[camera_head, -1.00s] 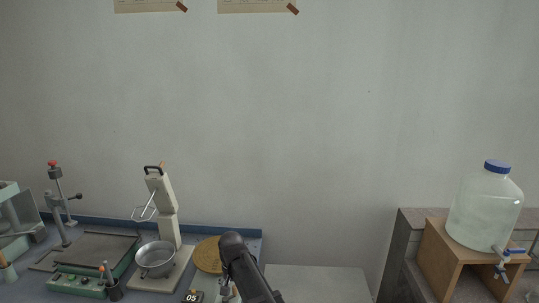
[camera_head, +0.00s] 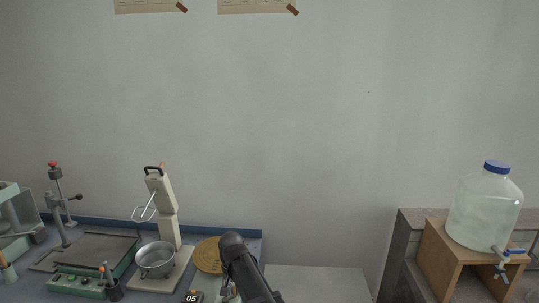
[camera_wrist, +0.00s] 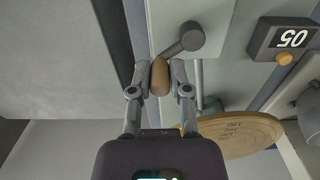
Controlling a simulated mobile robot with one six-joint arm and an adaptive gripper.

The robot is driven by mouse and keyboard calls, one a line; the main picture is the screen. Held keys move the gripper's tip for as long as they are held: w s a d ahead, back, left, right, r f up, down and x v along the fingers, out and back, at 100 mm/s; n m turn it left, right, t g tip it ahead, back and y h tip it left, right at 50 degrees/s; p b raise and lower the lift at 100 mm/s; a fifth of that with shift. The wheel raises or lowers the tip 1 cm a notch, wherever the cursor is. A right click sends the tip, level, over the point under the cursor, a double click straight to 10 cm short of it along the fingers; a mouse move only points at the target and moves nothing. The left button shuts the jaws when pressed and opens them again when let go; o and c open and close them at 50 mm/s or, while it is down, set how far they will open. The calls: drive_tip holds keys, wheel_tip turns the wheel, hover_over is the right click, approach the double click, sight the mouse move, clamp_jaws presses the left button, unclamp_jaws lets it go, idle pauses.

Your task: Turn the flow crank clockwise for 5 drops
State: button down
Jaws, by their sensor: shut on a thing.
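The flow crank (camera_wrist: 190,38) shows in the wrist view as a grey arm and round hub on a pale green panel. Its brown wooden knob (camera_wrist: 160,78) sits between my fingers. My gripper (camera_wrist: 160,80) is shut on this knob, one finger on each side. A dark counter box (camera_wrist: 283,42) beside the crank reads 05, seen upside down in the wrist view. The counter also shows at the bottom edge of the head view (camera_head: 191,298). My dark arm covers much of the crank area in the head view. No drops can be made out.
A round cork-coloured disc (camera_head: 208,256) lies on the blue bench behind the counter. A mixer with a metal bowl (camera_head: 157,262) and a green-based hot plate (camera_head: 82,280) stand to the left. A water jug (camera_head: 485,212) on a wooden stand is far right.

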drive_tip(key=shift+s+d, duration=0.1)
drive_tip(key=shift+s, duration=0.05)
idle(0.3)
drive_tip(key=c, duration=0.5)
unclamp_jaws()
drive_tip(key=shift+w, duration=0.2)
